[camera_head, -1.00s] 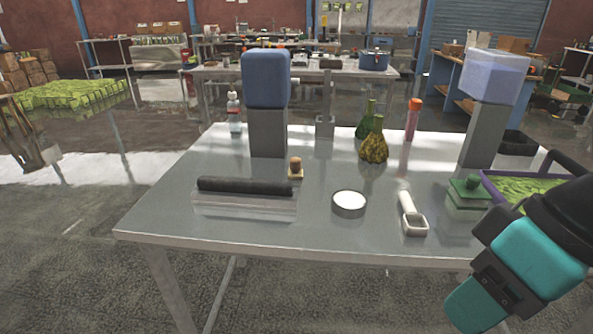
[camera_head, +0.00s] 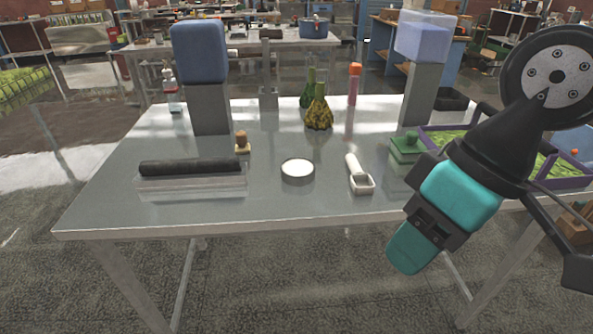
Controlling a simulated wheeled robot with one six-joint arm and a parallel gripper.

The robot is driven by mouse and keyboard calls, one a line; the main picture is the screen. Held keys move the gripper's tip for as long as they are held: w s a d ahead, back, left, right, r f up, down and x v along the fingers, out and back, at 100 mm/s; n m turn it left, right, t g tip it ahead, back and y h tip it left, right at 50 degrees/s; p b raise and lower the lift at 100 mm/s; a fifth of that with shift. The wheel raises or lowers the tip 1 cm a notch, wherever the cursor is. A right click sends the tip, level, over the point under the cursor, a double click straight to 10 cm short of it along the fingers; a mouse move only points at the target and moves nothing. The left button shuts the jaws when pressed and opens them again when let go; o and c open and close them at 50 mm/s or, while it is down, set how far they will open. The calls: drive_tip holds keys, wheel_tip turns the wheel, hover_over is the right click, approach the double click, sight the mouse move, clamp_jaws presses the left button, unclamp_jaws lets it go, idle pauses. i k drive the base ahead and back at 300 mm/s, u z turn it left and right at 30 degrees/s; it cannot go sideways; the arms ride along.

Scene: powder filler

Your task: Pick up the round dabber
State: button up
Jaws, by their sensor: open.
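The round dabber is most likely the small brown knob on a yellowish base (camera_head: 242,143), standing upright on the metal table behind the right end of the black roller; it is too small to be sure. My gripper (camera_head: 418,235), at the end of the teal and black arm, hangs before the table's front right edge. It is empty and well apart from the dabber, to its right and nearer the camera. The fingers are hard to make out.
The black roller on a clear block (camera_head: 190,175), white-topped round dish (camera_head: 297,170), white scoop (camera_head: 361,180) and green knobbed block (camera_head: 408,147) stand on the table (camera_head: 230,205). Bottles (camera_head: 318,115) and two grey pillars (camera_head: 209,108) stand behind. The table's front middle is clear.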

sight(242, 146)
drive_tip(key=u, duration=0.5)
drive_tip(key=i, duration=1.1)
drive_tip(key=u, duration=0.1)
